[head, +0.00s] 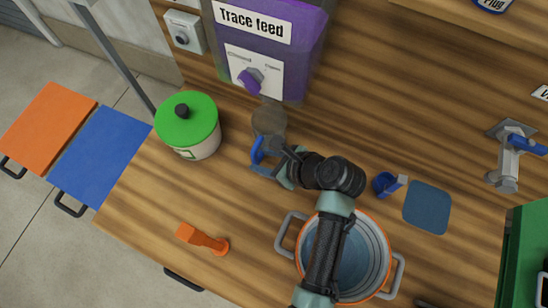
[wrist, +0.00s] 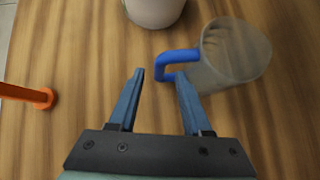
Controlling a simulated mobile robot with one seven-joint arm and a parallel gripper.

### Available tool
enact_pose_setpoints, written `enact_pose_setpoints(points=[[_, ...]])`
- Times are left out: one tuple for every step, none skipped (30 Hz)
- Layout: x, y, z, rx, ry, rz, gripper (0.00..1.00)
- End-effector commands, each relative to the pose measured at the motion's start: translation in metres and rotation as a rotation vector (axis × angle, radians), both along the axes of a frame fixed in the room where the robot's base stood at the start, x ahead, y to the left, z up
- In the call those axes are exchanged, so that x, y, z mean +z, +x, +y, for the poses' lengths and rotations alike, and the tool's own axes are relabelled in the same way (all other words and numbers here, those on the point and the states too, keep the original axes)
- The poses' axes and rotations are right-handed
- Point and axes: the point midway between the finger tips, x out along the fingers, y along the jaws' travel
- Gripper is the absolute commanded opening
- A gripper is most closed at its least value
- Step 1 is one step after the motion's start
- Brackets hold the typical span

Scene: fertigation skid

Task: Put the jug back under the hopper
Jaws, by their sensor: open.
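The jug (head: 268,121) is clear with a blue handle (head: 257,150) and stands on the wooden worktop in front of the purple hopper (head: 268,45) labelled "Trace feed". In the wrist view the jug (wrist: 236,50) is at upper right, with its handle (wrist: 172,58) pointing left. My gripper (wrist: 160,75) is open, and the handle's outer end lies between or just beyond its fingertips. The right finger overlaps the handle's lower part, and I cannot tell whether they touch. In the head view my gripper (head: 264,163) is at the handle, partly hidden by my arm.
A white tub with a green lid (head: 187,120) stands left of the jug. An orange-handled item (head: 203,239) lies at the front. A pot with an orange rim (head: 380,250) is under my arm. A blue cup (head: 384,184) and blue mat (head: 427,207) lie to the right.

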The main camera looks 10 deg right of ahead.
Motion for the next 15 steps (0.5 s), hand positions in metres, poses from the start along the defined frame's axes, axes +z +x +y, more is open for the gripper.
enact_pose_setpoints(points=[[0.007,-0.005,-0.005,-0.004,-0.001,-0.002,0.49],[0.011,-0.008,-0.008,-0.004,-0.002,-0.001,0.49],[0.015,-0.011,-0.011,-0.003,0.000,-0.002,0.49],[0.018,-0.013,-0.013,-0.003,0.000,-0.002,0.49],[0.021,-0.016,-0.014,-0.003,0.000,0.000,0.49],[0.024,-0.018,-0.016,-0.002,0.000,-0.001,0.49],[0.025,-0.019,-0.017,-0.001,0.000,0.000,0.49],[0.027,-0.020,-0.018,-0.001,0.000,0.001,0.49],[0.028,-0.022,-0.019,-0.001,0.000,0.001,0.49],[0.029,-0.022,-0.020,-0.001,0.001,0.000,0.49],[0.030,-0.023,-0.020,-0.001,0.001,0.000,0.49],[0.030,-0.023,-0.020,-0.001,0.000,0.001,0.49],[0.030,-0.023,-0.020,-0.001,0.000,0.001,0.49],[0.030,-0.023,-0.020,-0.001,0.000,0.001,0.49],[0.030,-0.023,-0.020,-0.001,0.000,0.001,0.49]])
